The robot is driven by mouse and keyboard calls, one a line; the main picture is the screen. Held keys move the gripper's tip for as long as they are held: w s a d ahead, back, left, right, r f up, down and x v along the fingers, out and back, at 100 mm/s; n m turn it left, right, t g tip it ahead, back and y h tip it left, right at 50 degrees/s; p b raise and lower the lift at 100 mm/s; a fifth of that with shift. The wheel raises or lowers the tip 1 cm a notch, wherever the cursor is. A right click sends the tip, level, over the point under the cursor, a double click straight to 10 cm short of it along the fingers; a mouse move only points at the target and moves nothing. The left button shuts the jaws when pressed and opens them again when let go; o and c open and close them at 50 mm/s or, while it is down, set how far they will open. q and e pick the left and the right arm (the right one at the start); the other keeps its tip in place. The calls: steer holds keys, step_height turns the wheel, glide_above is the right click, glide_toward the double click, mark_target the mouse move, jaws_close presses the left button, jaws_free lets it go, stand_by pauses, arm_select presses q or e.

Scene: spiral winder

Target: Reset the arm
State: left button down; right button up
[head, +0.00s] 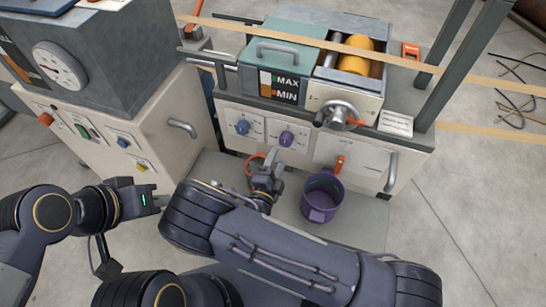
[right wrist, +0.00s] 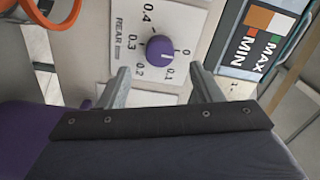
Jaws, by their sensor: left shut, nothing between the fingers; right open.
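My right gripper (head: 271,157) is open and empty in front of the winder's lower panel, just below a purple knob (head: 286,139). In the right wrist view the same knob (right wrist: 160,50) lies beyond and between the spread fingertips (right wrist: 159,71), apart from them. Its dial reads "REAR", with marks from 0 to 0.4. My left gripper (head: 152,199) is shut and empty at the left, in front of the left cabinet and touching nothing.
A blue knob (head: 242,127) sits left of the purple one. An orange ring (right wrist: 60,12) shows in the right wrist view. The left cabinet (head: 150,135) has several buttons. Open floor (head: 460,230) lies at right.

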steer(key=shift+s, duration=0.25)
stand_by(0.3)
